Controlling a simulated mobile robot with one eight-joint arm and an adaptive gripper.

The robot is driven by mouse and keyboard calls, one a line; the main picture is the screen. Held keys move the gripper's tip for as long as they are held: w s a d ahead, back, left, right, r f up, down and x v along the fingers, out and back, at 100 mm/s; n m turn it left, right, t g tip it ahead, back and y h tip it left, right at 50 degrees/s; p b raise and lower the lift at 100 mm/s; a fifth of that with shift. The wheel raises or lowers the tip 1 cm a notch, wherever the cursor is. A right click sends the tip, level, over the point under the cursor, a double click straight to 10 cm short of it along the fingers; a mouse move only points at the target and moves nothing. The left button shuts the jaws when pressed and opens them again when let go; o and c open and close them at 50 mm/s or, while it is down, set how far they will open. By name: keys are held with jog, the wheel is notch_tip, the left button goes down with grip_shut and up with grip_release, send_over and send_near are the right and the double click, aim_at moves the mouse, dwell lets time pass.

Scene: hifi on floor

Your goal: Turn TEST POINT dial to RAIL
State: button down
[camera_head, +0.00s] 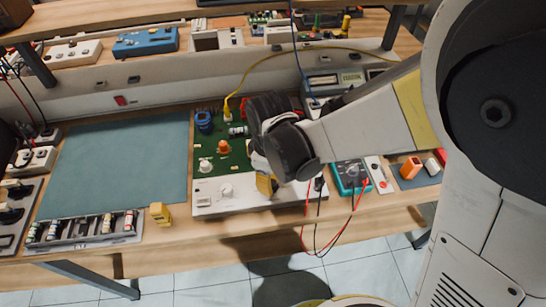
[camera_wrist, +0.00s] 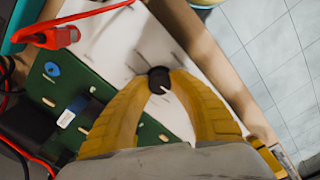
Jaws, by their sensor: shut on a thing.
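A small black dial (camera_wrist: 158,76) with a white pointer line stands on the white panel (camera_wrist: 112,38) in the wrist view. Dark tick marks surround it; I cannot read any labels. The pointer line slants toward the lower right of that view. My gripper (camera_wrist: 164,82) has yellow fingers, shut on the dial from both sides. In the head view my gripper (camera_head: 265,184) is over the right part of the white front panel (camera_head: 209,207), and the dial is hidden behind it.
A green circuit board (camera_head: 236,162) with an orange knob (camera_head: 222,147) adjoins the panel. White knobs (camera_head: 226,191) are left of my gripper. A teal meter (camera_head: 349,175) with red and black leads stands to the right. A clear teal mat (camera_head: 115,165) lies to the left.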

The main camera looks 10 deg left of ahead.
dwell(0.3)
jog(key=c, duration=1.1)
grip_release()
jog(key=shift+a, duration=0.1)
jog(key=shift+c, duration=0.2)
jog(key=shift+r, duration=0.1)
notch_tip(320, 180, up, 12)
jog(key=s+d+r+m+t, duration=0.1)
jog(key=d+m+t, duration=0.1)
jog(key=d+m, duration=0.3)
jog(key=s+d+r+m+t, duration=0.1)
jog(key=d+m, duration=0.3)
jog(key=d, duration=0.7)
jog(key=s+d+r+m+t, duration=0.2)
jog(key=d+r+m+t, duration=0.1)
jog(key=d, duration=0.5)
jog(key=m+t, duration=0.1)
jog(key=m, duration=0.1)
jog(key=shift+d+m, duration=0.25)
jog(key=shift+m, duration=0.05)
